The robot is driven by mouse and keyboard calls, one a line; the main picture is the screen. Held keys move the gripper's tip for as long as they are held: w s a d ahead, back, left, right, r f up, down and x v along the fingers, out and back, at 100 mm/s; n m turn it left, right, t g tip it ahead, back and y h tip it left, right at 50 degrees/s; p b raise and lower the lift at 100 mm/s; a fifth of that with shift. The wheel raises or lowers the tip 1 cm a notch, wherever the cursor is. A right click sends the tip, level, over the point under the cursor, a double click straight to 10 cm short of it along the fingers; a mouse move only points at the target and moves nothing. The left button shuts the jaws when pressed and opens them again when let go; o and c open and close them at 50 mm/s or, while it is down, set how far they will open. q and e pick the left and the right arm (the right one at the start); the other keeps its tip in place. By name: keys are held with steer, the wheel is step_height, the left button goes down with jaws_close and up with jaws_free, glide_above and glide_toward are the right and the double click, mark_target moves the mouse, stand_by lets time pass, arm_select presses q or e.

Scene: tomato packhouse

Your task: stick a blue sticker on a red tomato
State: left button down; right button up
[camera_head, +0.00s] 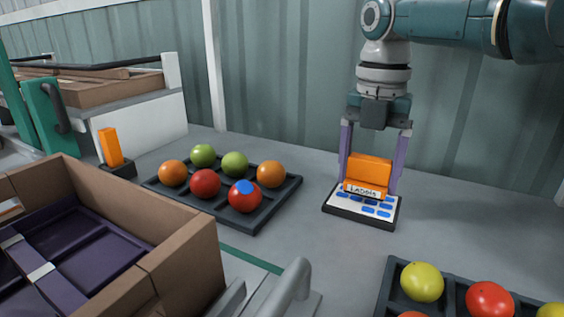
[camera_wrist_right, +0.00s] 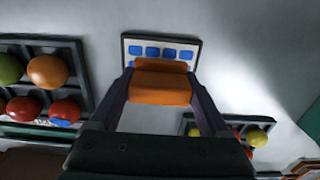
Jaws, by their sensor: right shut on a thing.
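My right gripper (camera_head: 370,178) is shut on an orange block (camera_head: 369,169), with one purple finger on each side. The block is at the white label board (camera_head: 385,213), which carries rows of blue stickers and a "LABELS" sign. I cannot tell whether the block touches the board. The wrist view also shows the block (camera_wrist_right: 160,82) between the fingers, with the board (camera_wrist_right: 127,50) beyond. In the dark tray (camera_head: 262,219) left of the board, one red tomato (camera_head: 246,201) has a blue sticker on top. Another red tomato (camera_head: 205,184) shows no sticker. My left gripper is not in view.
The tray also holds green and orange tomatoes. A second tray (camera_head: 389,284) with yellow and red tomatoes is at the front right. An open cardboard box (camera_head: 182,262) is at the front left. An orange upright block (camera_head: 110,147) stands in a dark holder behind it.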

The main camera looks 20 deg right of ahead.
steer(key=shift+r+p, duration=2.15)
steer(key=shift+r, duration=0.45)
